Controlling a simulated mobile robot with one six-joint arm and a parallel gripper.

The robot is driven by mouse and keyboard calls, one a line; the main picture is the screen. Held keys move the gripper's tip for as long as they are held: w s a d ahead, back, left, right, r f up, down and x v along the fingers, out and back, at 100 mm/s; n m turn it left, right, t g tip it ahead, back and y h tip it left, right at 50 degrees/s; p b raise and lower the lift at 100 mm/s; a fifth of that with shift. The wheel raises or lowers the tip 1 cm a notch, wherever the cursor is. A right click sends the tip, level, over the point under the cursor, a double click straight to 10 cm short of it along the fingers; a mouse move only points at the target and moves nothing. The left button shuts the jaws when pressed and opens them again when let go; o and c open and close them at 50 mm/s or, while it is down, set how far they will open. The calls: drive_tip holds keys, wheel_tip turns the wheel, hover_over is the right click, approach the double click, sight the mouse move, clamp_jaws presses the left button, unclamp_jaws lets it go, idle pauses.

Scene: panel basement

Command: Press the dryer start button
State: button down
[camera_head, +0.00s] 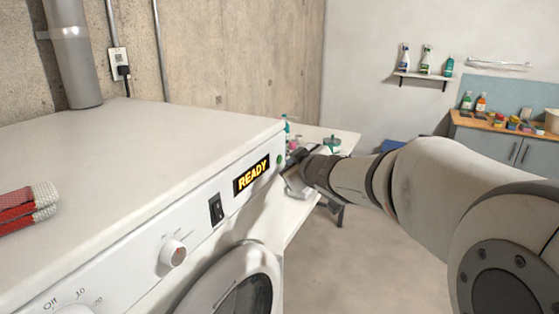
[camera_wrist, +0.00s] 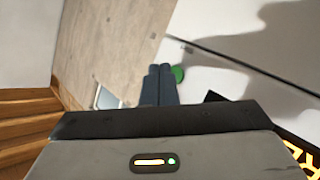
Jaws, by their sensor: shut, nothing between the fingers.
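The white dryer (camera_head: 140,170) fills the left of the head view, with a lit "READY" display (camera_head: 251,175) on its front panel. A small round green button (camera_head: 281,160) sits right of the display, near the panel's right end. The same green button shows in the wrist view (camera_wrist: 179,73), just right of my fingertips. My gripper (camera_head: 291,158) is at the panel's right end, close to the button. In the wrist view my fingers (camera_wrist: 158,70) are together and empty. I cannot tell whether they touch the panel.
A black rocker switch (camera_head: 216,209) and a white knob (camera_head: 173,252) are left of the display. Folded red and white cloths (camera_head: 28,207) lie on the dryer's top. A white table (camera_head: 325,138) with bottles stands behind my gripper. Open floor (camera_head: 365,245) lies to the right.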

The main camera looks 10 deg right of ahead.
drive_tip(key=shift+w, duration=0.1)
idle(0.6)
drive_tip(key=shift+w+a, duration=0.25)
drive_tip(key=shift+a, duration=0.1)
